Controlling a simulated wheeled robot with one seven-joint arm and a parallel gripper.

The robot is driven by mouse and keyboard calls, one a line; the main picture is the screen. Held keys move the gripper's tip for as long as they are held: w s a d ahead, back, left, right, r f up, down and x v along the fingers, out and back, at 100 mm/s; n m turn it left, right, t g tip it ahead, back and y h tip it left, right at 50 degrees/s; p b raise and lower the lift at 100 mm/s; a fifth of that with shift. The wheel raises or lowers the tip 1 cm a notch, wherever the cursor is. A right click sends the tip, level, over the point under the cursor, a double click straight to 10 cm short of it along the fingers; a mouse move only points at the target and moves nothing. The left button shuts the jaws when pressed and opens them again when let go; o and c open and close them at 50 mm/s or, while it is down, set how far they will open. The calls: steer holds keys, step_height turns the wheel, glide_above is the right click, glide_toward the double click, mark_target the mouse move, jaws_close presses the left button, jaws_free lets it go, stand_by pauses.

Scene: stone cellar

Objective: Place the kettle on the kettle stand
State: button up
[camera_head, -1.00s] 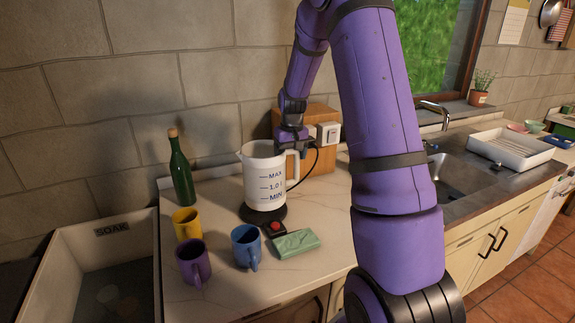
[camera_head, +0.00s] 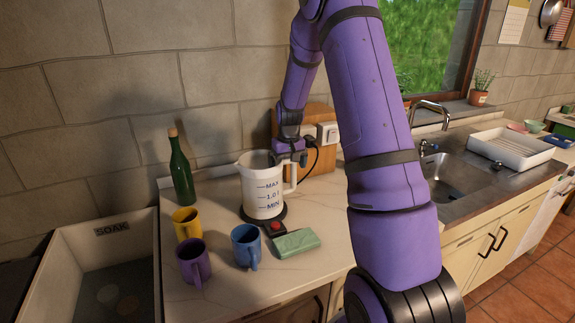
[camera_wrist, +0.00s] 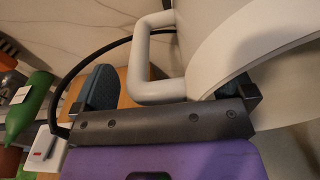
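The white kettle (camera_head: 262,186) with blue level marks stands upright over the round black kettle stand (camera_head: 280,219), its base appearing to rest on it. The stand has a red button at its front right. The kettle's handle (camera_head: 291,179) faces right; the handle also shows in the wrist view (camera_wrist: 147,60). My gripper (camera_head: 291,157) is at the upper part of the handle. In the wrist view one finger (camera_wrist: 98,88) stands left of the handle with a small gap. The other finger is mostly hidden by the kettle rim. The fingers look spread apart.
A green bottle (camera_head: 181,172) is at left. A wooden board (camera_head: 322,160) and socket (camera_head: 328,132) with a cord are behind. A sink (camera_head: 455,180) lies right.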

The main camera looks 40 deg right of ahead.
steer(key=r, duration=1.1)
steer(key=shift+s+r, duration=0.1)
steer(key=shift+s, duration=0.25)
steer(key=s+a+r+n+t, duration=0.2)
steer(key=s+a+r, duration=1.1)
steer(key=a+r, duration=0.15)
steer(key=s+a+n+t, duration=0.1)
steer(key=s+a, duration=0.3)
steer(key=s, duration=0.5)
steer(key=s+a+t, duration=0.1)
steer(key=s+a, duration=0.4)
steer(key=s, duration=0.4)
steer(key=shift+a+f+n, duration=0.15)
steer(key=shift+f+n, duration=0.15)
steer(key=shift+n, duration=0.1)
